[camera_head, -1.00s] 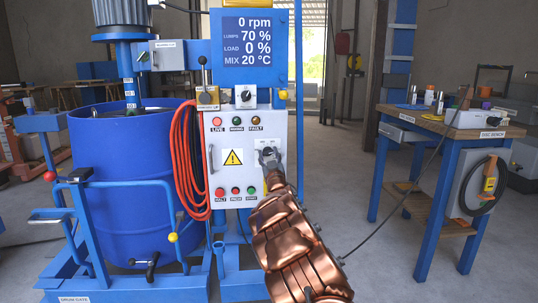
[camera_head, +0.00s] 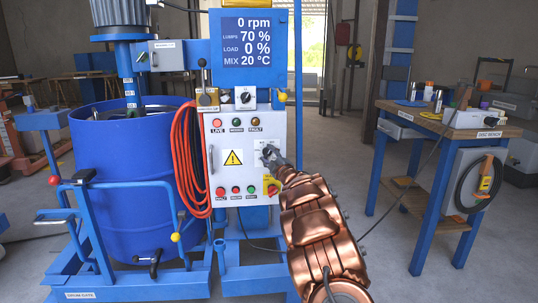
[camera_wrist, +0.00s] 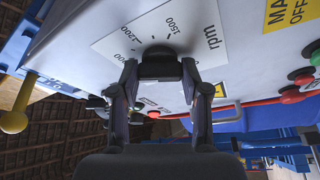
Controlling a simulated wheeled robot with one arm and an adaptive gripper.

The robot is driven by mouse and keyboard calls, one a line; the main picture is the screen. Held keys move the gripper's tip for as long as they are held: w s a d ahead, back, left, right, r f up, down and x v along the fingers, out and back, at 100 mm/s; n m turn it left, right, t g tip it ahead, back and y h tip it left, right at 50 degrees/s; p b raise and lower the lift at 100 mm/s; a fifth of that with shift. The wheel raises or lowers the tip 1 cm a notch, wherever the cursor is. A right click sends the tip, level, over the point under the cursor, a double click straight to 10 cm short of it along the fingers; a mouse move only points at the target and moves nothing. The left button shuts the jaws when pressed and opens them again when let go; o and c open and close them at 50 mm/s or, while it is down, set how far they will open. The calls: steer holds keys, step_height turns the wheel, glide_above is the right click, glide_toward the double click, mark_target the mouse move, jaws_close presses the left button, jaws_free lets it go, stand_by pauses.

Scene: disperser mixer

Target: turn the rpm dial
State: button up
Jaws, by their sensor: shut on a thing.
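The rpm dial (camera_wrist: 160,64) is a black knob on a white scale plate (camera_wrist: 150,30) marked 1200, 1500 and rpm, seen in the wrist view. My gripper (camera_wrist: 160,78) has one finger on each side of the knob and is shut on it. In the head view my gripper (camera_head: 269,155) is at the right part of the white control panel (camera_head: 218,165) and hides most of the dial. The display (camera_head: 249,40) above reads 0 rpm, lumps 70 %, load 0 %, mix 20 °C.
A red and yellow switch (camera_head: 271,187) sits just below my gripper. Buttons and lamps line the panel, and red hoses (camera_head: 185,160) hang at its left. A blue drum (camera_head: 125,175) stands further left. A workbench (camera_head: 440,130) is at the right, with open floor between.

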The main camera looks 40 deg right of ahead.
steer(key=n, duration=0.1)
steer(key=n+g, duration=0.1)
steer(key=n, duration=0.1)
steer(key=n+y+p, duration=0.1)
steer(key=shift+d+r+n, duration=0.1)
steer(key=shift+r+n, duration=0.15)
steer(key=shift+n, duration=0.15)
steer(key=n+g+p, duration=0.1)
steer(key=n+g, duration=0.1)
steer(key=n, duration=0.2)
steer(key=shift+n+g+p, duration=0.4)
steer(key=o, duration=1.1)
steer(key=shift+o, duration=0.2)
steer(key=shift+s, duration=0.1)
steer(key=v, duration=1.1)
steer(key=shift+s, duration=0.35)
